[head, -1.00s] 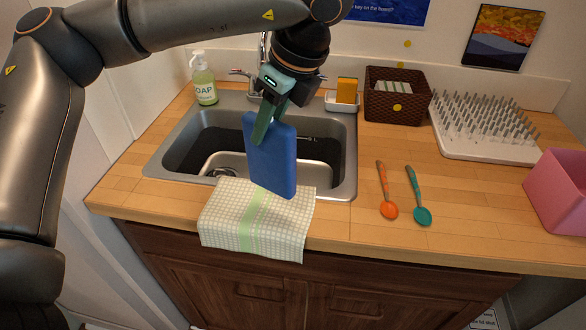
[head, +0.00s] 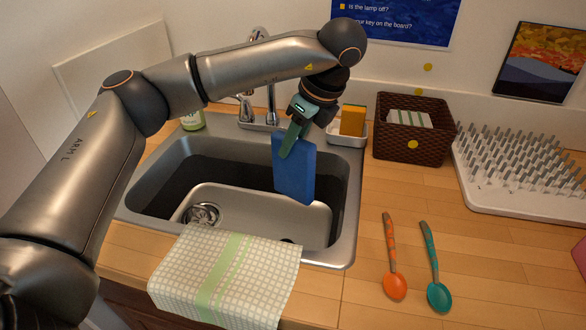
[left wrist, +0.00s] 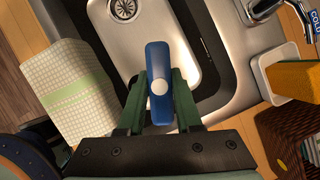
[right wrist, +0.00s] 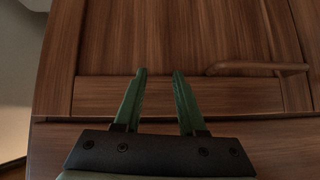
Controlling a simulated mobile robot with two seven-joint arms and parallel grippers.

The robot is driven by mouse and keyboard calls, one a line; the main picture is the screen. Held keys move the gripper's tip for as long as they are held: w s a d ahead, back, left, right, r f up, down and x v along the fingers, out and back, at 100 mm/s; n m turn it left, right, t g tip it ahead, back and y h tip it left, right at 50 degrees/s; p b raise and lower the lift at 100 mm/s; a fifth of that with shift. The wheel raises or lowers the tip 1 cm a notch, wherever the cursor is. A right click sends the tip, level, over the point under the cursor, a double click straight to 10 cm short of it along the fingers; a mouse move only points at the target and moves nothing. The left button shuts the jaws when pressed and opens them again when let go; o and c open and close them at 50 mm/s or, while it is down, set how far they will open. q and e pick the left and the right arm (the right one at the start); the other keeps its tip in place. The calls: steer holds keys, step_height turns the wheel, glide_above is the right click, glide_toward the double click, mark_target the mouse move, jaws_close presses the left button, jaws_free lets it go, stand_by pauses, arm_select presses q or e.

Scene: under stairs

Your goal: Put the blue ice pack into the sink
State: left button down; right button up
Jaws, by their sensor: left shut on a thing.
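The blue ice pack (head: 294,172) hangs upright from my left gripper (head: 293,137), which is shut on its top edge. It is over the right part of the sink (head: 343,205) basin. In the left wrist view the ice pack (left wrist: 159,60) sits between the green fingers of my left gripper (left wrist: 159,100), with the basin and drain beyond it. I cannot tell whether its lower end touches the basin. My right gripper (right wrist: 157,90) is open and empty in the right wrist view, facing a wooden cabinet door.
A checked towel (head: 225,275) drapes over the front edge. The faucet (head: 270,105) stands behind the basin. A sponge (head: 352,120) in a holder, a brown basket (head: 410,150), a drying rack (head: 520,190), an orange spoon (head: 393,270) and a teal spoon (head: 435,275) are to the right.

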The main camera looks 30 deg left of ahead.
arm_select(q)
steer(key=w+a+f, duration=0.2)
steer(key=w+f, duration=0.4)
steer(key=f, duration=0.3)
steer(key=shift+a+f+p, duration=0.2)
steer(key=shift+f+p, duration=0.05)
steer(key=shift+p, duration=0.15)
steer(key=shift+f, duration=0.1)
